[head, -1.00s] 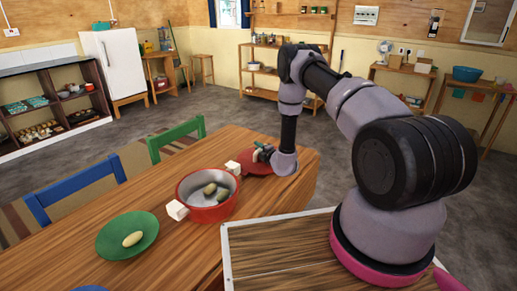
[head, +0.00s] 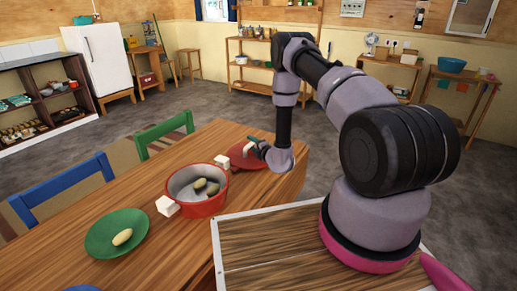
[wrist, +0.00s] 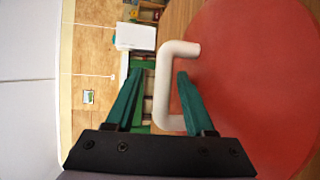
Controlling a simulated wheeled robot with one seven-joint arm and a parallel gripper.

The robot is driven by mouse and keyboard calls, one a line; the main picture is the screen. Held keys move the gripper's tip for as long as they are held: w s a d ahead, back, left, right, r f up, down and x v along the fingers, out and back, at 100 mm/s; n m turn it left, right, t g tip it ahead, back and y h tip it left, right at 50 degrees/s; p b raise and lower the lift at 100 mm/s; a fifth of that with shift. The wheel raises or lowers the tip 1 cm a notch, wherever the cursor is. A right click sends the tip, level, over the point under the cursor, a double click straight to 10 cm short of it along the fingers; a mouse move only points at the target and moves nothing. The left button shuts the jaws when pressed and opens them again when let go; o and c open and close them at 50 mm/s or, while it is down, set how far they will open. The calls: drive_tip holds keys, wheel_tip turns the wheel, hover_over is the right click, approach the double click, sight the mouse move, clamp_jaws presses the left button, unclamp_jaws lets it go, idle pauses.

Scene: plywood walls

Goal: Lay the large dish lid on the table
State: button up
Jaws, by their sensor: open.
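The large red lid (head: 240,161) appears to lie flat on the far end of the wooden table, partly hidden by my arm. In the wrist view the red lid (wrist: 262,95) fills the right side, with its white handle (wrist: 164,85) standing out from it. My gripper (wrist: 161,74) is open, its teal fingers on either side of the handle bar. I cannot tell whether either finger touches it. In the head view my gripper (head: 256,147) is small and low over the lid.
A red pot (head: 197,189) with white handles holds potatoes and stands just left of the lid. A green plate (head: 116,234) with one potato is nearer the front. A green chair (head: 165,135) and a blue chair (head: 65,187) line the left edge.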

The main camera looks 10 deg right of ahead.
drive_tip(key=v, duration=0.7)
drive_tip(key=shift+s+d+r, duration=0.1)
drive_tip(key=shift+s, duration=0.15)
drive_tip(key=w+a+r+n+g+y, duration=0.1)
drive_tip(key=a+r+n+y, duration=0.3)
drive_tip(key=r, duration=0.4)
drive_tip(key=a+r+n+g+y, duration=0.1)
drive_tip(key=a+r+n+y, duration=0.25)
drive_tip(key=r, duration=0.55)
drive_tip(key=s+a+r+n+g+y, duration=0.2)
drive_tip(key=s+a+r+n+g, duration=0.25)
drive_tip(key=r+n, duration=0.4)
drive_tip(key=s+a+r+n+g+y, duration=0.25)
drive_tip(key=s+r+n+g, duration=0.35)
drive_tip(key=r, duration=0.3)
drive_tip(key=s+d+r+n+g+h, duration=0.25)
drive_tip(key=s+r+n+h, duration=0.4)
drive_tip(key=s+n, duration=0.6)
drive_tip(key=s+d+r+n+t+h, duration=0.3)
drive_tip(key=s+d+r+n+h, duration=0.1)
drive_tip(key=d, duration=0.3)
drive_tip(key=s+d+r+n+t+h, duration=0.3)
drive_tip(key=s+d+n+h, duration=0.1)
drive_tip(key=s+d+n, duration=0.3)
drive_tip(key=shift+d+r+t, duration=0.2)
drive_tip(key=shift+r+t, duration=0.2)
